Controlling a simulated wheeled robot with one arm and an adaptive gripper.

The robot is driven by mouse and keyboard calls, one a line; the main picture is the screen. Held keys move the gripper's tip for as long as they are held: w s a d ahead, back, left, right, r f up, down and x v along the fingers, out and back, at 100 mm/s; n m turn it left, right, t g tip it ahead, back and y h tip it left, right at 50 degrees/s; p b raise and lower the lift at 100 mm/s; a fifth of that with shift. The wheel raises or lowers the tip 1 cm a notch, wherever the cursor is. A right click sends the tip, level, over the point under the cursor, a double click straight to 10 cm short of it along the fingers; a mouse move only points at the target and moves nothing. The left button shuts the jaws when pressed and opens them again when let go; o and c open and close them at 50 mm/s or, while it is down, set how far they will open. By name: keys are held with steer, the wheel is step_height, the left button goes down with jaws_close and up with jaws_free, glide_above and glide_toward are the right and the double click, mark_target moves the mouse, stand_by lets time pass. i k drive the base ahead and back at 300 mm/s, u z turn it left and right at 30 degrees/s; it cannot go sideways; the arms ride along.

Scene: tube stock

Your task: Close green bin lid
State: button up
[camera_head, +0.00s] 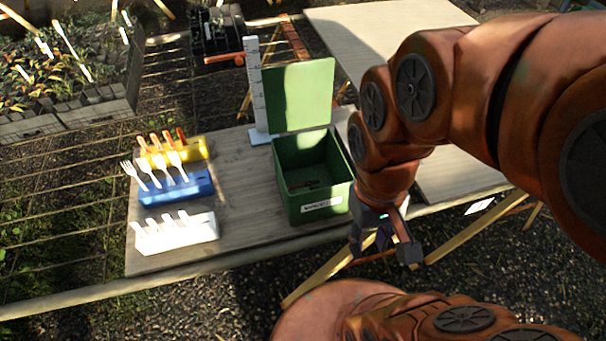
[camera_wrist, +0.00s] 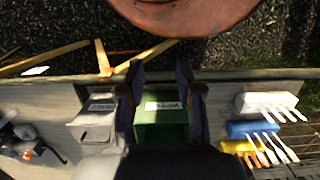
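The green bin (camera_head: 308,195) stands near the front edge of the wooden table, a white label on its front. Its green lid (camera_head: 302,95) stands open, upright at the back of the bin. A few small things lie inside the bin. In the wrist view the bin's labelled front (camera_wrist: 163,128) shows between my fingers; the lid cannot be made out there. My gripper (camera_head: 382,252) points down, in front and to the right of the bin, apart from the lid. Its two fingers are spread with nothing between them, as the wrist view (camera_wrist: 160,72) also shows.
Left of the bin are yellow (camera_head: 190,149), blue (camera_head: 177,188) and white (camera_head: 176,233) racks with forks and other handles. A ruler-like upright (camera_head: 256,90) stands close behind the bin's left side. A grey labelled container (camera_wrist: 96,120) shows beside the bin in the wrist view.

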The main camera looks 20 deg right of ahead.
mark_target(297, 96)
steer(key=k, duration=1.2)
steer(key=u, duration=1.1)
steer(key=i, duration=1.35)
steer(key=z, duration=0.45)
